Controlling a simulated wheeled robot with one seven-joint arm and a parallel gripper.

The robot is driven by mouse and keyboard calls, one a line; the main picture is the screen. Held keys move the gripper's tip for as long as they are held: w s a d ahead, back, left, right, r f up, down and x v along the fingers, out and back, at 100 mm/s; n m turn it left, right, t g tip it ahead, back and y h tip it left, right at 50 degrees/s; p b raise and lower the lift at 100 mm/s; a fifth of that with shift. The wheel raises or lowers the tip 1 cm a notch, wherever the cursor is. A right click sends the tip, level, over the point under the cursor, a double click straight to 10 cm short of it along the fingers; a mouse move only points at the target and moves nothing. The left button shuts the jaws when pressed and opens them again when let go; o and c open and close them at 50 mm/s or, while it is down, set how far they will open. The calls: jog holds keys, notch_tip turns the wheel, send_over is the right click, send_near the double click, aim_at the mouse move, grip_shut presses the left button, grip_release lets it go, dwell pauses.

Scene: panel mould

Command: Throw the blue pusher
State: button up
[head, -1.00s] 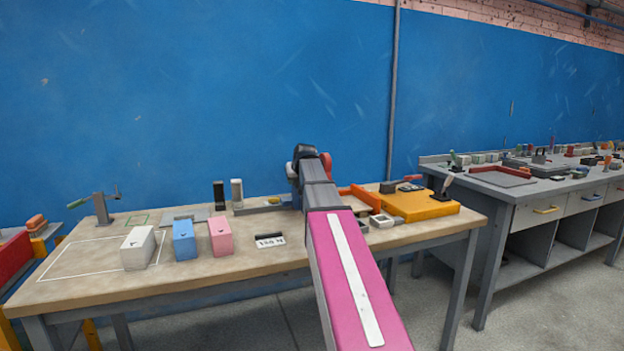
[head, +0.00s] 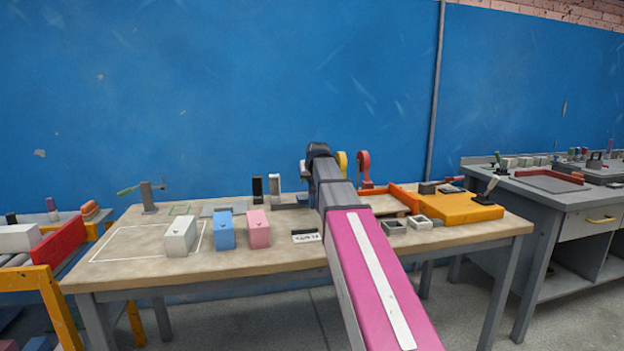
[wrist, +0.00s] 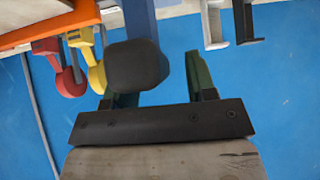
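The blue pusher (wrist: 140,20) shows in the wrist view as a blue upright bar at the top. A dark rounded block (wrist: 138,65), seemingly its knob, lies in line with it and overlaps my gripper's left finger. My gripper (wrist: 160,82) is open, its fingers apart; the right finger stands clear of the block. I cannot tell whether the block touches the left finger. In the head view my gripper (head: 318,152) is over the back of the table, and my arm hides most of the blue pusher.
A yellow pusher (head: 342,163) and a red pusher (head: 364,168) stand just right of my gripper. Black and white uprights (head: 274,189) stand to the left. White, blue (head: 224,231) and pink boxes (head: 258,229) sit on the wooden table (head: 200,268). An orange block (head: 460,208) is at right.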

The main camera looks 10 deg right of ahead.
jog(key=shift+d, duration=0.1)
jog(key=v, duration=1)
jog(key=shift+s+r, duration=0.25)
dwell(0.4)
